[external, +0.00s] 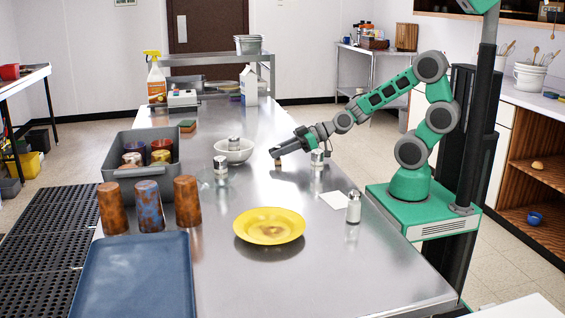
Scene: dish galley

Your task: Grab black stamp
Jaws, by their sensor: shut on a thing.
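My gripper (281,150) reaches left from the arm, low over the steel table's far right part. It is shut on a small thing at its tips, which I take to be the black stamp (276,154). Only a small dark and tan bit of it shows under and beside the fingers. The fingers hide much of it, and I cannot tell whether it touches the table.
A shaker (317,158) stands close to the right of my gripper, and a white bowl (233,152) with a shaker in it stands to the left. A yellow plate (269,226), another shaker (353,207) and a white card (334,200) lie nearer. The table's middle is mostly clear.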

